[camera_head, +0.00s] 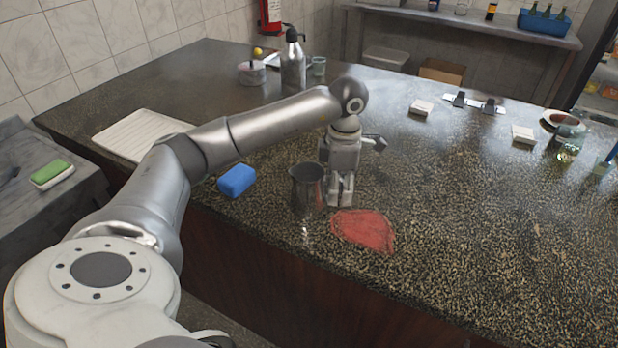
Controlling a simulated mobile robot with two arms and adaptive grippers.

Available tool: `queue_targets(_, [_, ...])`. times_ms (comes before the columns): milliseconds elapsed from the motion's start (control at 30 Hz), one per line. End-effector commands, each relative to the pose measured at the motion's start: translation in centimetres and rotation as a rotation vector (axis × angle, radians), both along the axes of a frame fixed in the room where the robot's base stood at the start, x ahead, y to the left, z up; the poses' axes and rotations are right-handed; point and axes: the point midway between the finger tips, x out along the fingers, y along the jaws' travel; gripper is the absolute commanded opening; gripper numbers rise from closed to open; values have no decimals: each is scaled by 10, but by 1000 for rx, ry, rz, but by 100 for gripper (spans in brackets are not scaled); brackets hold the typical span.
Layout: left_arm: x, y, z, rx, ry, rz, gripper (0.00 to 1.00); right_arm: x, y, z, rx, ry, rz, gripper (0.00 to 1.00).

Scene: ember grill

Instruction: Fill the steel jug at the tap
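The steel jug (307,188) stands upright on the dark speckled counter, near its front edge, with its open top facing up. My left gripper (341,198) points down just right of the jug, close against its side. Its fingers look near each other; I cannot tell whether the jug's handle is between them or whether they touch the jug. The jug's right side is partly hidden by the gripper. No tap shows in this view. My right gripper is not in view.
A red cloth (364,231) lies right of the jug, a blue sponge (237,180) left of it. A white drainboard (140,134) lies at the counter's left. A steel bottle (293,65) and a lidded pot (252,73) stand behind. The right-front counter is clear.

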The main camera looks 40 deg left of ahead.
Motion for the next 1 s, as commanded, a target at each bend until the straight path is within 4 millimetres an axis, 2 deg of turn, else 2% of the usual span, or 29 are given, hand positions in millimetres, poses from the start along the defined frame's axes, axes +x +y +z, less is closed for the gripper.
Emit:
queue_targets(133, [0, 0, -15, -1, 1, -1, 38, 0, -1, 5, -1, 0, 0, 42])
queue_targets(367, [1, -1, -18, -2, -1, -1, 38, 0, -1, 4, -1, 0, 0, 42])
queue_targets(400, [1, -1, -18, -2, -1, -1, 37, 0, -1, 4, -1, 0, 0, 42])
queue_targets(700, [1, -1, -18, -2, -1, -1, 0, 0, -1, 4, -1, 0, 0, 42])
queue_targets(1000, [1, -1, -17, -1, -2, -1, 0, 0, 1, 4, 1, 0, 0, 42])
